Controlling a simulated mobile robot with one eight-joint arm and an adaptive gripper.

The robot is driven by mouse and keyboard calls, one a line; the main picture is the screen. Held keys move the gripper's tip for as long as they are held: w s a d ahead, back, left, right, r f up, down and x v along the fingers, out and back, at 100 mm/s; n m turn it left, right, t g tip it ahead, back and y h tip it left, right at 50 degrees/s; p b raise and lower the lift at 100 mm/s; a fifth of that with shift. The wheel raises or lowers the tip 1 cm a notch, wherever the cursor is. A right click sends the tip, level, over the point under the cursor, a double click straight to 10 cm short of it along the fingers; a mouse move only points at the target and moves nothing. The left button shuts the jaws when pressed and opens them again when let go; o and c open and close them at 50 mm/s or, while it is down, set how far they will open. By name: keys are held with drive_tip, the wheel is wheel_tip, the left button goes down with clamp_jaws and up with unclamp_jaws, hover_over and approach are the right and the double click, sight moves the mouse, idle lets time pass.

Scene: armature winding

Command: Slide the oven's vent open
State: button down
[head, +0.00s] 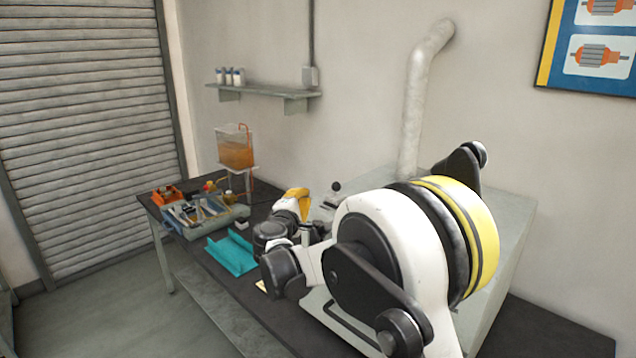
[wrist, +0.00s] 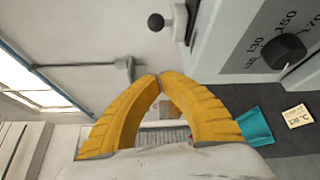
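The oven (head: 512,225) is a grey box on the bench, largely hidden behind my arm in the head view. Its pale front panel (wrist: 214,45) fills the upper right of the wrist view. A black ball knob on a short stem (wrist: 156,22) sticks out by the oven's edge; it also shows in the head view (head: 336,187). I take it for the vent's handle, but cannot see the vent opening. My gripper (wrist: 160,77) has yellow fingers with tips together and nothing visible between them. It is apart from the knob; the head view shows it (head: 297,196) left of the knob.
A black temperature dial (wrist: 284,52) sits on the oven panel. A pale duct (head: 413,100) rises behind the oven. The bench holds a teal tray (head: 232,255), a tool tray (head: 200,215) and an orange-filled tank (head: 235,150). A note (wrist: 297,116) lies near the oven.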

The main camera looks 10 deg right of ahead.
sight(336, 192)
drive_tip(key=shift+s+d, duration=0.1)
drive_tip(key=shift+s, duration=0.05)
drive_tip(key=x, duration=1)
drive_tip(key=shift+d, duration=0.2)
drive_tip(key=shift+s+d+r, duration=0.25)
drive_tip(key=shift+s+d, duration=0.3)
drive_tip(key=shift+s, duration=0.05)
drive_tip(key=shift+s+d+r, duration=0.2)
drive_tip(key=shift+s+d, duration=0.35)
drive_tip(key=shift+s, duration=0.05)
drive_tip(key=shift+s+d, duration=0.1)
drive_tip(key=shift+f, duration=0.1)
